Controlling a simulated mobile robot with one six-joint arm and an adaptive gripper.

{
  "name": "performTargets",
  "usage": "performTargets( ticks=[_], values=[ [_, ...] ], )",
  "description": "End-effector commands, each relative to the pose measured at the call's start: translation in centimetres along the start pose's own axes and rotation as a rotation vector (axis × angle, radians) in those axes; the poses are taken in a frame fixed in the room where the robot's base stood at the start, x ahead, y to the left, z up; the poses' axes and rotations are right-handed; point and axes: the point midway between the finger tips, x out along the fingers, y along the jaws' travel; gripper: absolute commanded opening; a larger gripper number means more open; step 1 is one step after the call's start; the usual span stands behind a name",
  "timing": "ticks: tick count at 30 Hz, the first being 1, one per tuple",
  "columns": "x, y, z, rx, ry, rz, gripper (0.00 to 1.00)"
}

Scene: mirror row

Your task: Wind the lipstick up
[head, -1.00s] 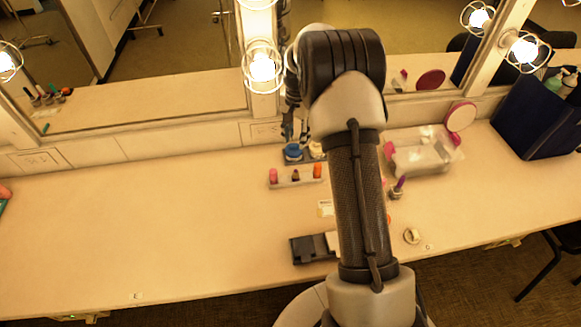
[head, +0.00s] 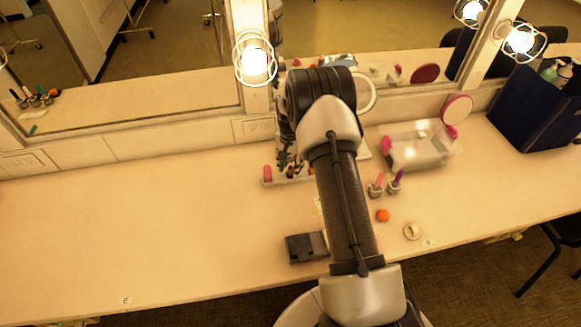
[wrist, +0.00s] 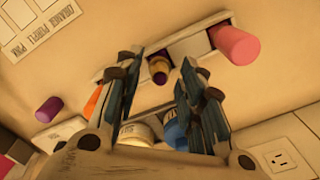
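A small lipstick (wrist: 159,70) with a gold-coloured collar and dark purple parts stands in the middle of a white tray (wrist: 196,44). In the head view the tray (head: 279,183) is at the back of the counter, partly hidden by my arm. My gripper (wrist: 162,65) is open, with one finger on each side of the lipstick and visible gaps. In the head view my gripper (head: 287,160) points down over the tray. A pink piece (wrist: 236,44) stands at one end of the tray. An orange piece (wrist: 93,101) at the other end is partly behind a finger.
A blue jar (wrist: 176,131) and a white jar (wrist: 135,132) sit just beyond the fingers. A printed card (wrist: 35,25) lies before the tray. A dark box (head: 306,247), an orange ball (head: 382,215) and a clear case (head: 420,152) are on the counter. The left counter is clear.

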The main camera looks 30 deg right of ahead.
Motion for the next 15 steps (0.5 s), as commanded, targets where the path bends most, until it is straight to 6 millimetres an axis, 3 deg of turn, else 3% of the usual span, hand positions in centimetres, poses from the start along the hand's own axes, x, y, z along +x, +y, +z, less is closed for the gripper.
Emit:
performTargets(
  ticks=[8, 15],
  values=[
    [0.12, -0.01, -0.02, 0.0, 0.001, 0.0, 0.36],
    [0.12, -0.01, -0.01, 0.0, 0.0, 0.0, 0.2]
  ],
)
